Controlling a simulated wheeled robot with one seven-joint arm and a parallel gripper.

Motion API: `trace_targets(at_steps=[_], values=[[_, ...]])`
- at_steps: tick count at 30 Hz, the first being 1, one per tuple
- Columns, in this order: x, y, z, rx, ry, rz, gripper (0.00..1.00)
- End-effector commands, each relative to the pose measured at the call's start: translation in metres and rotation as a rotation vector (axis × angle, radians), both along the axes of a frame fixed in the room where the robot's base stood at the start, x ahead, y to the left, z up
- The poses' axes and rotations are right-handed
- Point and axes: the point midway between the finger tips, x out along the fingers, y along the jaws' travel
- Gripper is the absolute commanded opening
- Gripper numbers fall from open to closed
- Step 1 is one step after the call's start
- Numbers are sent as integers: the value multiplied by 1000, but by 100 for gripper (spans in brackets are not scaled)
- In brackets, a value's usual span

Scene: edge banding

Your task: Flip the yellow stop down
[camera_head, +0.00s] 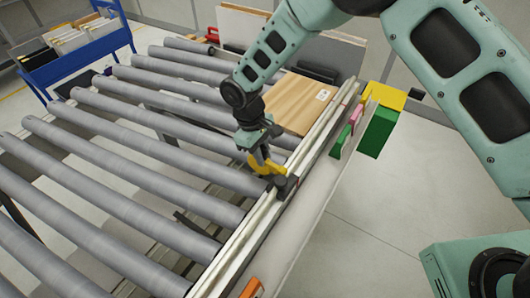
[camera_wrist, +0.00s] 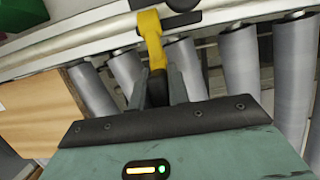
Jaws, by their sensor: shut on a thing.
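The yellow stop (camera_head: 268,166) is a short bent arm beside the pale rail at the right side of the roller conveyor. Its dark mount (camera_head: 286,187) sits on the rail. In the wrist view the yellow stop (camera_wrist: 152,38) runs from the rail out towards the rollers, and its end lies between my two grey fingers. My gripper (camera_head: 258,154) comes down from above and is shut on the stop; it also shows in the wrist view (camera_wrist: 154,78). The exact finger contact is partly hidden, and I cannot tell the stop's exact tilt.
A wooden panel (camera_head: 298,104) lies on the far rollers, close to the rail. Green, pink and yellow blocks stand at the rail's far right, including a large green block (camera_head: 378,132). An orange piece (camera_head: 252,288) is at the near end. The near rollers (camera_head: 100,205) are clear.

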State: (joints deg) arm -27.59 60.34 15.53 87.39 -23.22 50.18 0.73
Motion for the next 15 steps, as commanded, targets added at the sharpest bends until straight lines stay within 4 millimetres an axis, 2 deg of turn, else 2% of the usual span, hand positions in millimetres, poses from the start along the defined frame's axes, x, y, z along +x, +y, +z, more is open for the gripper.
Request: trace_targets(at_steps=[3,15], values=[[2,2,-6,-38,26,0,0],[2,3,-8,-88,63,2,0]])
